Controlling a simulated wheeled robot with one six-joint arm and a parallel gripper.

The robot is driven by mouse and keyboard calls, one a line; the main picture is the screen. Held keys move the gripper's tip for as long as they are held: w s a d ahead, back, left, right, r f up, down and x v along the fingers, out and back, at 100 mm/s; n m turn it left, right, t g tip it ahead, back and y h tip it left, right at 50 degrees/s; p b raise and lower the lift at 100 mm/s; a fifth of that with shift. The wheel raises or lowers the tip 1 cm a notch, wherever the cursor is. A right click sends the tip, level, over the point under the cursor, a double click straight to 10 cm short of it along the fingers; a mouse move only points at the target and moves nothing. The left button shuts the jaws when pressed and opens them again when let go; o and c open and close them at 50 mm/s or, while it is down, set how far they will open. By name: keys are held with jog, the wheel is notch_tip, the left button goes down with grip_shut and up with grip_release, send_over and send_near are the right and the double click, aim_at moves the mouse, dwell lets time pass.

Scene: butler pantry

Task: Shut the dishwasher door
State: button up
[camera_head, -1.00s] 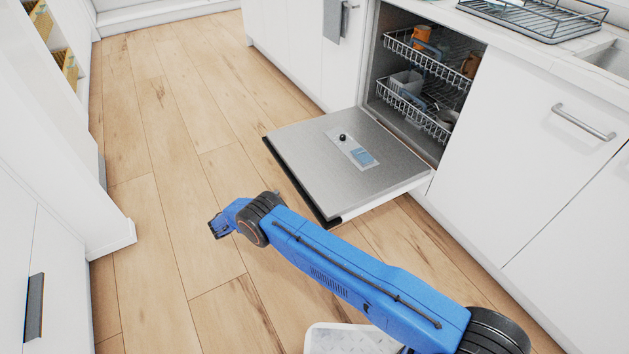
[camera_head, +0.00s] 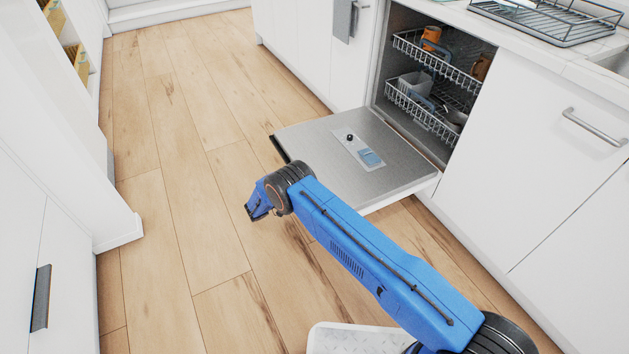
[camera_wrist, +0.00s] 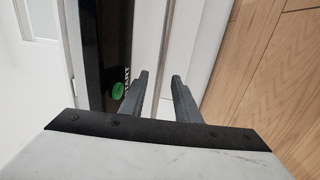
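The dishwasher door (camera_head: 390,155) hangs open and lies about level in the head view, its steel inner face up. My gripper (camera_head: 250,212) is beyond that edge, at the left, over the floor. In the wrist view, my gripper (camera_wrist: 159,75) has two dark fingers apart with nothing held between them. The door's black control strip (camera_wrist: 100,40) with a green button and lettering is close to the left finger. Whether a finger touches the door cannot be told.
The dishwasher's two racks (camera_head: 425,110) sit inside the cavity, holding an orange mug and other dishes. White cabinets stand on both sides, one with a bar handle (camera_head: 594,126). A grey towel (camera_head: 344,20) hangs farther back. The wooden floor (camera_head: 180,170) at left is clear.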

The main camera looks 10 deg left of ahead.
jog(key=shift+x, duration=1.7)
jog(key=shift+c, duration=0.5)
grip_shut()
jog(key=shift+r, duration=0.15)
